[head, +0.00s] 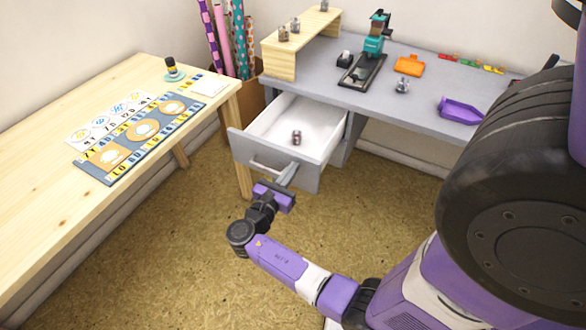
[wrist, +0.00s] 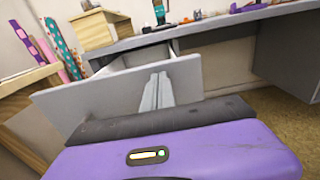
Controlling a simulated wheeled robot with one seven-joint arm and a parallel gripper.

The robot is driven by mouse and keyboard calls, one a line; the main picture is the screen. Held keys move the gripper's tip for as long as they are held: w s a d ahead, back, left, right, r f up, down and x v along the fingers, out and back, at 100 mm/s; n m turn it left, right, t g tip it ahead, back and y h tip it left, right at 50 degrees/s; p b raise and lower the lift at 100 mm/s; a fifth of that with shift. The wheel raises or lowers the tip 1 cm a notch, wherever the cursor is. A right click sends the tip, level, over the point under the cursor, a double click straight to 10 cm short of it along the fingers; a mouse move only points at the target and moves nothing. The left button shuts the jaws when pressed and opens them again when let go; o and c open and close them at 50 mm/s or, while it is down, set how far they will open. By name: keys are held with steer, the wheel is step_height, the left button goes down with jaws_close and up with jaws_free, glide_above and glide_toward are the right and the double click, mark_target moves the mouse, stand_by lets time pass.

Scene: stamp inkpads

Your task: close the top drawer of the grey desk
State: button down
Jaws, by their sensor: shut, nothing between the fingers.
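The top drawer (head: 245,152) of the grey desk (head: 413,95) is pulled well out, with a white inside and a small metallic item (head: 296,138) lying in it. Its front carries a bar handle. My gripper (head: 287,174) is shut and empty, with its fingertips at the drawer front, at the right part of the handle. In the wrist view the pale shut fingers (wrist: 156,90) stand against the drawer front (wrist: 90,105). I cannot tell whether they touch it. The fingers hide part of the handle and front.
A wooden table (head: 40,190) with a patterned board stands at the left, close to the drawer's left corner. Rolls of wrapping paper (head: 222,40) stand in a box behind. The desk top holds a wooden riser (head: 300,45), a green press (head: 374,45) and a purple item (head: 460,111). Floor is clear.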

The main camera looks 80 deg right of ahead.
steer(key=shift+s+d, duration=0.1)
steer(key=shift+d, duration=0.3)
steer(key=shift+d, duration=0.1)
steer(key=b+x, duration=0.6)
steer(key=x, duration=2.3)
steer(key=shift+s, duration=0.25)
steer(key=shift+s+r, duration=0.1)
